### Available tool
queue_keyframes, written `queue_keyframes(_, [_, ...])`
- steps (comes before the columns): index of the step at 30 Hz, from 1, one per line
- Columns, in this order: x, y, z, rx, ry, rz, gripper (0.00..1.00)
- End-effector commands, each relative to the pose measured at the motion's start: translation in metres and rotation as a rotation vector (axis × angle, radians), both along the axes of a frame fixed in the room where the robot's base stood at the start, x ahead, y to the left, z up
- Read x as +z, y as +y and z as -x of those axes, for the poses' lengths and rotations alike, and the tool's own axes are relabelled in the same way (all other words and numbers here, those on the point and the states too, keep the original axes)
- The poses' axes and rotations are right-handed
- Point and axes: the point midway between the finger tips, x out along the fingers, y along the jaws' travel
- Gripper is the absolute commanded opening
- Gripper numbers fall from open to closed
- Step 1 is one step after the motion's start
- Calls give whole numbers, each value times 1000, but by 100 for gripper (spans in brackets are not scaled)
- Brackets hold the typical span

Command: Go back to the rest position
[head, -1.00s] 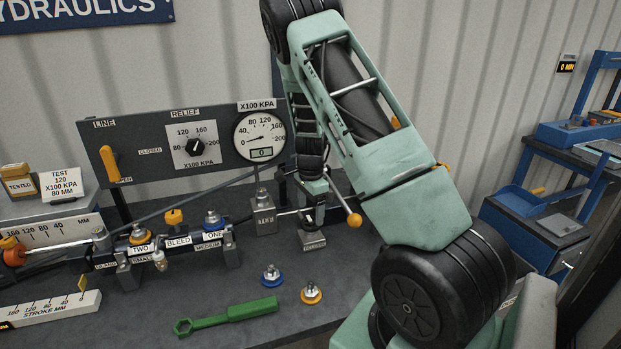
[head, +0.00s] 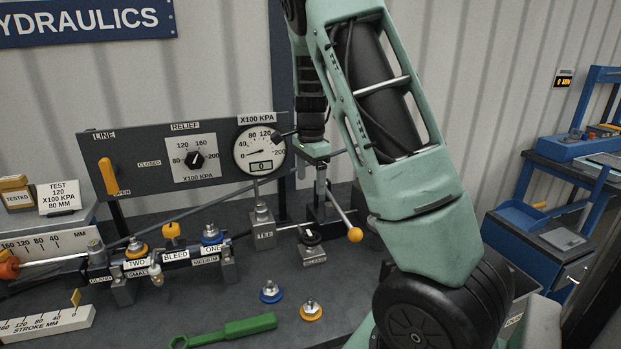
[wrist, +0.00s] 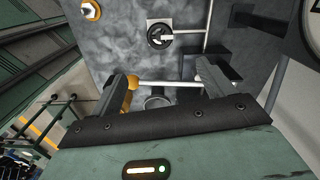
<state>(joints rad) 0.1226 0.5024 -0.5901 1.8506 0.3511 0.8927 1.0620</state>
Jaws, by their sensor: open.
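My gripper (wrist: 165,85) is open and empty in the wrist view, its two dark fingers well apart. In the head view my gripper (head: 316,165) hangs from the arm above the bench, beside the gauge panel. Below it is a small block with a black knob (head: 310,235); the knob also shows in the wrist view (wrist: 160,37), apart from the fingers. A lever with an orange ball (head: 355,235) stands close to the gripper's right. The ball (wrist: 132,82) shows by the left finger in the wrist view; I cannot tell whether they touch.
A gauge panel (head: 185,160) stands at the back. A coupler manifold (head: 175,256) lies at left. A blue coupler (head: 271,291), a yellow coupler (head: 311,310) and a green wrench (head: 225,332) lie on the front bench. A blue shelf rack (head: 570,175) stands at right. Space above the bench is largely clear.

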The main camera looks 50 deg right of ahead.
Motion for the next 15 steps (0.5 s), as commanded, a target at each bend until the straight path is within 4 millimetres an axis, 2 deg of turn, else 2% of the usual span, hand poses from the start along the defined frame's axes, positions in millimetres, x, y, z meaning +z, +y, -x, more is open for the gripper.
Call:
queue_keyframes(13, [0,1,0,3,0,-1,81])
queue_keyframes(15, [0,17,-4,59,-5,-14,81])
